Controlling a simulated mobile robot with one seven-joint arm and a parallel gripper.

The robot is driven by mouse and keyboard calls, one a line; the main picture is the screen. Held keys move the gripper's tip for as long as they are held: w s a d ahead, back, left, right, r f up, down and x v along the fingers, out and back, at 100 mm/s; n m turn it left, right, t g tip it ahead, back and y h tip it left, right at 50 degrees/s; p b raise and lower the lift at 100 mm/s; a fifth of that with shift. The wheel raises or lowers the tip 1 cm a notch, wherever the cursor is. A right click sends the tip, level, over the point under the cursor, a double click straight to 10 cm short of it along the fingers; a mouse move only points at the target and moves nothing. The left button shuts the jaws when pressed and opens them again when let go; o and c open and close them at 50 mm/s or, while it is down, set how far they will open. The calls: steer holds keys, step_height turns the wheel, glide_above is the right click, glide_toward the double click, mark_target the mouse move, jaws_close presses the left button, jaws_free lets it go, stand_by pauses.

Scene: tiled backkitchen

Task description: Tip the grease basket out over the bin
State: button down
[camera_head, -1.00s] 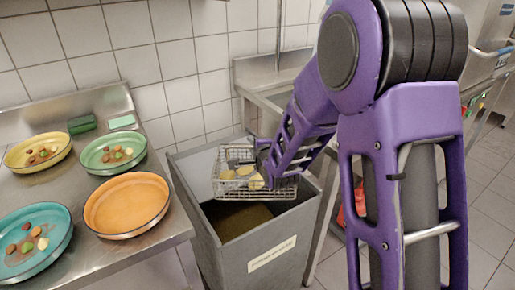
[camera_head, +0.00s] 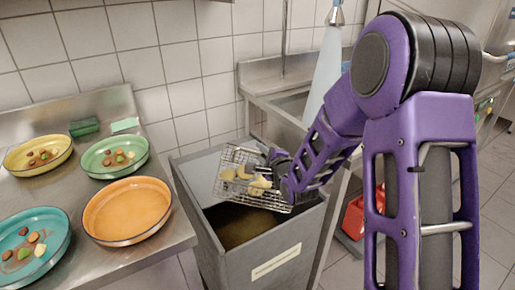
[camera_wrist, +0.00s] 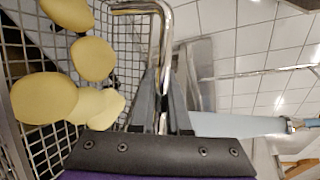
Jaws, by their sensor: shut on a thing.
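The wire grease basket (camera_head: 237,155) is above the open mouth of the grey bin (camera_head: 240,268), tilted down toward the right and front. Several yellow pieces (camera_head: 259,184) lie in it; they also show against the mesh in the wrist view (camera_wrist: 44,98). My gripper (camera_head: 272,160) is at the basket's right side. In the wrist view my gripper (camera_wrist: 163,95) is shut on the basket's bent metal handle (camera_wrist: 140,7). The bin has a label on its front, and a brownish mass (camera_head: 245,226) shows inside it.
A steel counter (camera_head: 130,262) on the left holds an orange plate (camera_head: 127,211), a teal plate (camera_head: 30,245), a green plate (camera_head: 112,156) and a yellow plate (camera_head: 38,154). A steel sink unit (camera_head: 262,82) stands behind the bin, with a red object (camera_head: 354,216) at right.

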steer(key=r+m, duration=0.1)
steer(key=d+r+m+t+y, duration=0.1)
steer(key=r, duration=0.1)
steer(key=shift+d+m, duration=0.15)
steer(key=shift+m, duration=0.25)
steer(key=shift+d, duration=0.1)
steer(key=m, duration=0.1)
steer(key=d+r+m+t+y, duration=0.1)
steer(key=shift+r+m+p, duration=0.3)
steer(key=shift+m, duration=0.1)
